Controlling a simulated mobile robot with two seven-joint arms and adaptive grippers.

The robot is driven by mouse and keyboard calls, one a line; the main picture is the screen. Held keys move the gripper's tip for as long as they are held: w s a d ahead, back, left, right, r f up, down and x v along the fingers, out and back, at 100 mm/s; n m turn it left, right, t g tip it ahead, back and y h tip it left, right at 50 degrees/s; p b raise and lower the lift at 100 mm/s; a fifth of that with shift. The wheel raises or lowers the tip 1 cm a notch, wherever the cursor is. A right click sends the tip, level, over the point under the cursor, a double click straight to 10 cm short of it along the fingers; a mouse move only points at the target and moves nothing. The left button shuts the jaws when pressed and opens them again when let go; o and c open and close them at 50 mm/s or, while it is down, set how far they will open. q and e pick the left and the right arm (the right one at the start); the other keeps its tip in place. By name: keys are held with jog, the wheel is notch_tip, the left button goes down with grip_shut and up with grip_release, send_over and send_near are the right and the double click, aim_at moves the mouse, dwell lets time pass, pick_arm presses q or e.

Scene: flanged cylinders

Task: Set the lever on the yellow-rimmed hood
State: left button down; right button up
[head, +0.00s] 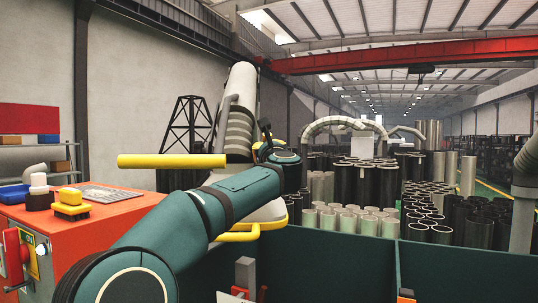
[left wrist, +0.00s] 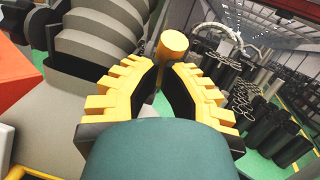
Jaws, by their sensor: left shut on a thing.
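The hood (head: 264,212) is pale grey with yellow rims, and a ribbed grey hose (head: 238,130) rises from it. A yellow bar (head: 172,160) sticks out to the left. In the left wrist view, the lever's yellow cylindrical knob (left wrist: 174,44) shows just beyond my fingertips. My left gripper (left wrist: 165,72), with yellow stepped fingers, is shut on the lever at its stem below the knob. My right gripper is not in view.
Green bin walls (head: 335,258) are in front. Many metal cylinders (head: 369,224) stand behind, and a grey post (head: 523,215) rises at the right.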

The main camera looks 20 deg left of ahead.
pick_arm(q)
jog(key=shift+w+a+r, duration=0.2)
jog(key=shift+w+r, duration=0.15)
jog(key=shift+r, duration=0.15)
jog(key=shift+w+a+r+p, duration=0.2)
jog(key=shift+w+r+p, duration=0.25)
jog(key=shift+w, duration=0.1)
jog(key=shift+f, duration=0.15)
